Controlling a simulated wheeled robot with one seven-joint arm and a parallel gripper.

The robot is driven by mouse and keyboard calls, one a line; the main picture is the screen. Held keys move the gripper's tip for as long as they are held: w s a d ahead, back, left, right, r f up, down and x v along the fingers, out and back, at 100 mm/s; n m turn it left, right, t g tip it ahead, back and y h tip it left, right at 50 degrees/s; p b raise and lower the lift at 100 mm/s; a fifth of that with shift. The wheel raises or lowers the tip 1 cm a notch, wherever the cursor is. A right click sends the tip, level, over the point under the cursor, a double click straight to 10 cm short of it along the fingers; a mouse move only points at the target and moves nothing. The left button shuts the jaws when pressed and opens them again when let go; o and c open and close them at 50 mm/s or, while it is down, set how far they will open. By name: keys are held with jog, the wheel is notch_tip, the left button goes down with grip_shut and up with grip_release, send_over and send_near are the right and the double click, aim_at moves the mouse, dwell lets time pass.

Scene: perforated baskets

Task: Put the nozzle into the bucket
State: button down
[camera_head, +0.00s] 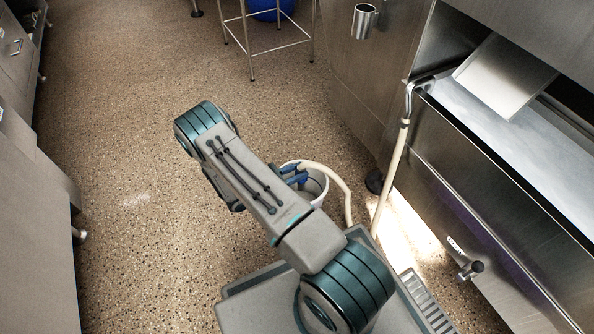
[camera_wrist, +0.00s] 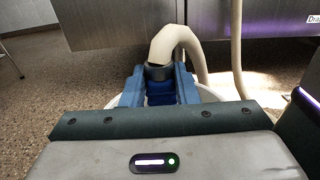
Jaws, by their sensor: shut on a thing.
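The nozzle (camera_wrist: 158,72) is a dark collar on the end of a thick cream hose (camera_wrist: 178,38), and its lower part is hidden. My gripper (camera_wrist: 159,88) has blue fingers shut on the nozzle, one on each side. In the head view my gripper (camera_head: 297,176) is partly covered by my arm and is over the white bucket (camera_head: 319,188). The bucket's rim (camera_wrist: 208,94) shows behind the fingers in the wrist view. I cannot tell how far the nozzle's tip reaches into the bucket.
The hose (camera_head: 342,186) loops right from the bucket and another length rises to a metal pipe (camera_head: 408,98) by the steel sink unit (camera_head: 500,180). A wire-legged stand (camera_head: 268,45) is at the back. Steel cabinets (camera_head: 35,225) line the left. The speckled floor between is clear.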

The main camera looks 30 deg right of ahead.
jog(key=c, duration=1)
grip_release()
jog(key=shift+c, duration=0.2)
jog(key=shift+a, duration=0.1)
jog(key=a+p, duration=0.4)
jog(key=a, duration=0.9)
jog(key=shift+s+a, duration=0.25)
jog(key=shift+a, duration=0.1)
